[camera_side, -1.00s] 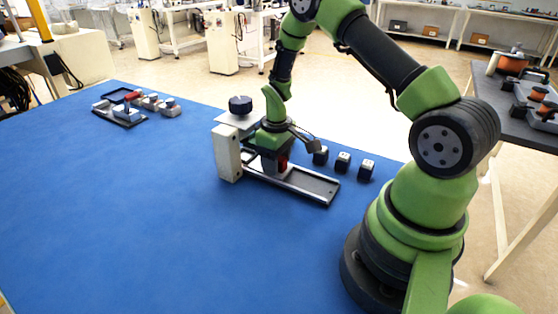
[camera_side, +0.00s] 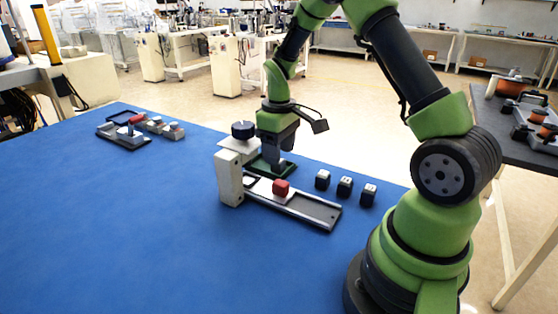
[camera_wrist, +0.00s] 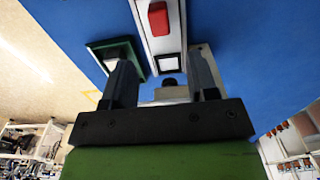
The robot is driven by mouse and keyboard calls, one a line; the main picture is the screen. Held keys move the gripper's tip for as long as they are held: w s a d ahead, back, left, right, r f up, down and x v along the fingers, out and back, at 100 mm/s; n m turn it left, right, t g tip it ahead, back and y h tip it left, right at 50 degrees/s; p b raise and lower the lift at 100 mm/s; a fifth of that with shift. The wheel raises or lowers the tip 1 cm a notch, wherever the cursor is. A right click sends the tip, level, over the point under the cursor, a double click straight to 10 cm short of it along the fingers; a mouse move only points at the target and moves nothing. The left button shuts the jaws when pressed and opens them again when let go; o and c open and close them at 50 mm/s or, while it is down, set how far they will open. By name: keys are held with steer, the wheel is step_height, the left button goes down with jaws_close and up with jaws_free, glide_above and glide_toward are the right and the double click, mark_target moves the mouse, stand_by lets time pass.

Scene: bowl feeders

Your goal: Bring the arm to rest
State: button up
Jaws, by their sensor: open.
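My gripper (camera_side: 278,150) is above the back side of the feeder's rail tray (camera_side: 322,213), pointing down, clear of the red block. In the wrist view its two fingers stand wide apart with nothing between them (camera_wrist: 160,62). The red block (camera_side: 281,187) sits on the rail tray near the white post (camera_side: 229,180); it also shows in the wrist view (camera_wrist: 158,18). A dark green square frame (camera_side: 262,168) lies just behind the rail, below my gripper, partly hidden by it.
A black knob (camera_side: 243,130) tops the post's plate close to my gripper's left. Several dark cubes, one at the near end (camera_side: 368,195), stand in a row right of the rail. Another fixture with a red handle (camera_side: 137,119) is at far left. The front of the blue table is clear.

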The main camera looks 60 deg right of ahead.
steer(key=s+a+r+m+t, duration=0.1)
steer(key=s+a+r+t, duration=0.1)
steer(key=s+a+r, duration=0.45)
steer(key=s+a+r+m+t, duration=0.1)
steer(key=a+r+m+t, duration=0.2)
steer(key=r, duration=0.7)
steer(key=s+a+r+t+y, duration=0.2)
steer(key=s+a, duration=0.3)
steer(key=s, duration=0.3)
steer(key=shift+s+a+r, duration=0.25)
steer(key=shift+s+a, duration=0.1)
steer(key=shift+a, duration=0.05)
stand_by(0.5)
